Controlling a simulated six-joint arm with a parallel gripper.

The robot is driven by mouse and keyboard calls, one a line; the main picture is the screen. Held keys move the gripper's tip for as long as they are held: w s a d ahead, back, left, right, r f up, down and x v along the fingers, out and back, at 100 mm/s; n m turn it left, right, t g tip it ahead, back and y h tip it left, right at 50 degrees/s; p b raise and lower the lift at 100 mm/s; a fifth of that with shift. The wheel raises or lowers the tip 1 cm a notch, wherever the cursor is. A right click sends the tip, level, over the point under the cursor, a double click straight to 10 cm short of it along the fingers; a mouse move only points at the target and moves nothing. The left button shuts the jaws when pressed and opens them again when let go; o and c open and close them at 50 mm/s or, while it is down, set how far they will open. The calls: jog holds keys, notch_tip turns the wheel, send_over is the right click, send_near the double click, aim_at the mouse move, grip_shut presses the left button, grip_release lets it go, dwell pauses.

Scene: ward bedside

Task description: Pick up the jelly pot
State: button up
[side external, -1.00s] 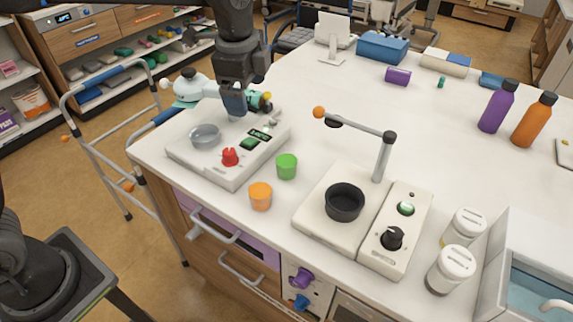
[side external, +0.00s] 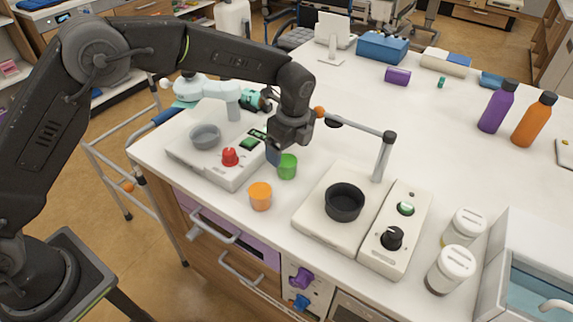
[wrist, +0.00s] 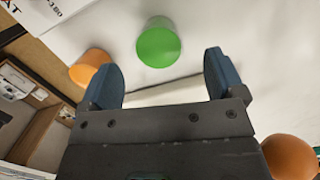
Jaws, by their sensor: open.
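Two small pots stand on the white counter: a green one (side external: 287,167) and an orange one (side external: 260,196) in front and to its left. The frames do not show which is the jelly pot. My gripper (side external: 275,153) is above the counter, close to the green pot, and seems to point down. In the wrist view its blue fingers (wrist: 165,78) are apart and empty. The green pot (wrist: 158,45) lies just beyond the gap between the fingertips. The orange pot (wrist: 88,66) is partly hidden by the left finger.
A white device with a red knob (side external: 230,157) is left of the pots. A white unit with a black cup (side external: 344,202) and a post with an arm (side external: 384,155) ending in an orange ball (side external: 319,112) is to the right, close to my gripper. Bottles (side external: 497,106) stand farther right.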

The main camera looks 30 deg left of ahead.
aim_at(287, 158)
jog(key=shift+a+f, duration=0.2)
jog(key=shift+f, duration=1.25)
jog(key=shift+a+f, duration=0.15)
jog(key=shift+f, duration=1.25)
jog(key=c, duration=1)
jog(key=shift+o, duration=0.2)
jog(key=shift+r, duration=0.15)
